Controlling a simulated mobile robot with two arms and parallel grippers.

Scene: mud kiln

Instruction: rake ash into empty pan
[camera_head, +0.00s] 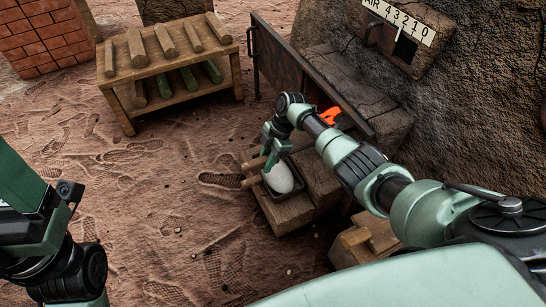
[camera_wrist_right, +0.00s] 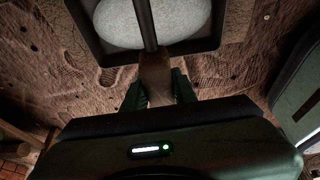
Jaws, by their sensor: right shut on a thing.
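A dark square pan (camera_head: 268,201) with a smooth whitish-grey mound (camera_head: 281,177) in it sits on a low block beside the kiln. In the right wrist view the pan's dark rim (camera_wrist_right: 92,45) surrounds the grey mound (camera_wrist_right: 125,22). My right gripper (camera_head: 268,158) is above the pan's left side, shut on a brown handle (camera_wrist_right: 155,75). A dark shaft (camera_wrist_right: 146,22) runs from that handle across the mound; its far end is out of view. My left gripper (camera_head: 68,192) is at the left edge, partly cut off; its jaws are unclear.
A wooden bench (camera_head: 165,62) with logs stands at the back left. A dark metal door (camera_head: 300,72) stands open by the kiln (camera_head: 470,110). A bright orange thing (camera_head: 330,115) is behind my right arm. The sandy ground (camera_head: 150,220) in the middle is open.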

